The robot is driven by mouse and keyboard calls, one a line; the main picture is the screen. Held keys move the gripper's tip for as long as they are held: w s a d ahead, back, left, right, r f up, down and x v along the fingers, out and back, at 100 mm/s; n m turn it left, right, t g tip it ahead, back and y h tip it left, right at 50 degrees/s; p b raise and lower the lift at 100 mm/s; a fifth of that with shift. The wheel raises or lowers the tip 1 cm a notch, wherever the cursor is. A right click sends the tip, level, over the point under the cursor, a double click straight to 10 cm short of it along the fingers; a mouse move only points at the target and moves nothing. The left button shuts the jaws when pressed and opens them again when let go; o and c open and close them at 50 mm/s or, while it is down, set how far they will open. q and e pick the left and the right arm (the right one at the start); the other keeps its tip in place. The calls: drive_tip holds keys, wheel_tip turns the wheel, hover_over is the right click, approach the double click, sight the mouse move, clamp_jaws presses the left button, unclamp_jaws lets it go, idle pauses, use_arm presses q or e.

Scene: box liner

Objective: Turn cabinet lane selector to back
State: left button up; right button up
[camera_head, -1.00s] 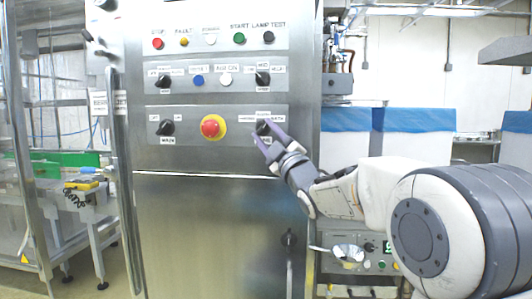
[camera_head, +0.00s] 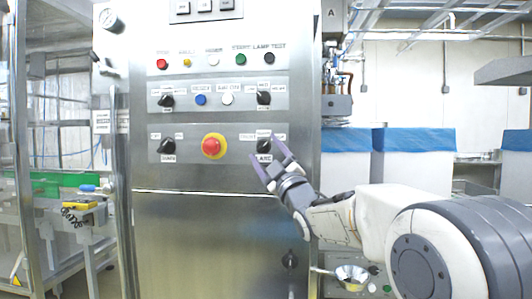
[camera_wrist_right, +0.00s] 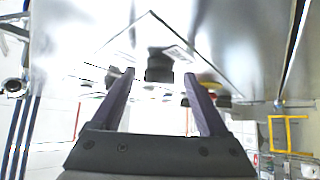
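The lane selector (camera_head: 264,146) is a black rotary knob with white labels around it, at the right end of the lower switch row on the steel cabinet. Its exact pointing direction is hard to read. My right gripper (camera_head: 265,147) is open, with one fingertip to the upper right of the knob and one to the lower left. In the right wrist view, a dark knob (camera_wrist_right: 160,67) shows between the two spread fingers (camera_wrist_right: 158,78). No finger clearly touches it. My left gripper is out of view.
A red emergency stop with a yellow ring (camera_head: 213,146) sits left of the selector. Another black knob (camera_head: 167,147) is farther left. A row with two knobs and buttons lies above. A small control box (camera_head: 352,280) stands at the lower right. Blue-topped white bins (camera_head: 405,150) stand behind.

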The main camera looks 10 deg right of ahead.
drive_tip(key=shift+s, duration=0.1)
drive_tip(key=v, duration=1)
drive_tip(key=shift+f+b, duration=0.15)
drive_tip(key=shift+b, duration=0.25)
drive_tip(key=shift+s, duration=0.1)
drive_tip(key=a+f+m+g+h, duration=0.2)
drive_tip(key=a+f+m+g, duration=0.3)
drive_tip(key=f, duration=0.6)
drive_tip(key=s+a+f+g+h, duration=0.1)
drive_tip(key=s+a+f+g, duration=0.3)
drive_tip(key=f, duration=0.4)
drive_tip(key=s+a+f+g, duration=0.3)
drive_tip(key=s+f+g, duration=0.1)
drive_tip(key=s+f, duration=0.25)
drive_tip(key=s+d+f+m+g+h, duration=0.15)
drive_tip(key=s+f+g, duration=0.4)
drive_tip(key=s, duration=0.65)
drive_tip(key=s+f+g+h, duration=0.2)
drive_tip(key=s+f+g, duration=0.3)
drive_tip(key=s, duration=0.7)
wheel_tip(320, 180, up, 33)
drive_tip(key=p, duration=3.4)
drive_tip(key=shift+w+d+t+p, duration=0.2)
drive_tip(key=shift+w+t+p, duration=0.05)
drive_tip(key=shift+t+p, duration=0.1)
